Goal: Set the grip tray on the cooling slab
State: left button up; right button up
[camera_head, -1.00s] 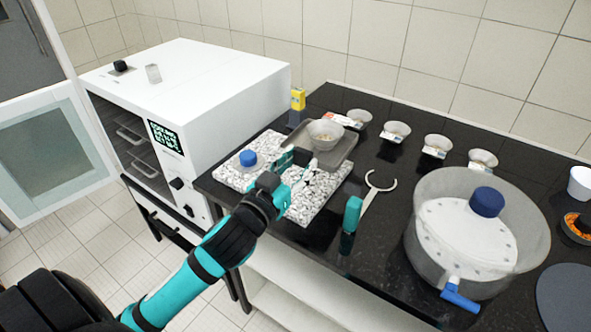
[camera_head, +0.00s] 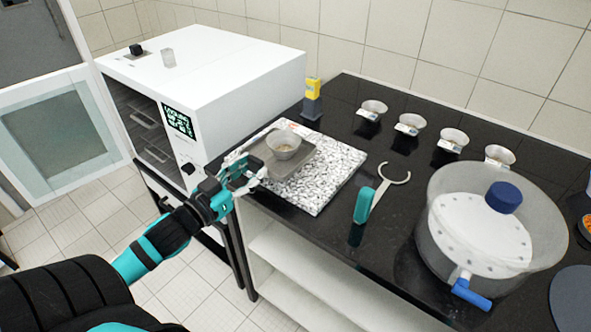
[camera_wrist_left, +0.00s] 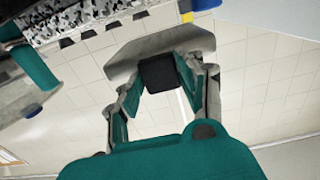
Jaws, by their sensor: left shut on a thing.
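The grey grip tray (camera_head: 296,168) carries a pale bowl (camera_head: 284,147) and is over the left part of the speckled cooling slab (camera_head: 340,172). I cannot tell whether the tray touches the slab. My left gripper (camera_head: 254,176) is shut on the tray's near left side, beyond the slab's left edge. In the left wrist view the fingers (camera_wrist_left: 160,78) close around the tray's black grip (camera_wrist_left: 160,72), below the grey tray underside (camera_wrist_left: 190,42). The slab shows at that view's upper left (camera_wrist_left: 60,20). My right gripper is not in view.
A white oven (camera_head: 215,75) with its door open stands left of the slab. A yellow-topped bottle (camera_head: 313,95) is behind it. A ring tool with a teal handle (camera_head: 363,205) lies right of the slab. Several small bowls and a large clear vessel (camera_head: 480,240) are further right.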

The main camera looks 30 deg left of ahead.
pick_arm(q)
jog(key=p, duration=0.1)
send_over(296, 183)
jog(key=shift+a+f, duration=0.1)
jog(key=shift+f, duration=0.3)
notch_tip(296, 183, down, 4)
jog(key=shift+r, duration=0.25)
jog(key=shift+f, duration=0.15)
jog(key=o, duration=1.2)
jog(key=shift+o, duration=0.2)
jog(key=s, duration=0.4)
jog(key=s+b, duration=0.1)
jog(key=s, duration=0.3)
jog(key=s+a, duration=0.1)
jog(key=s, duration=0.3)
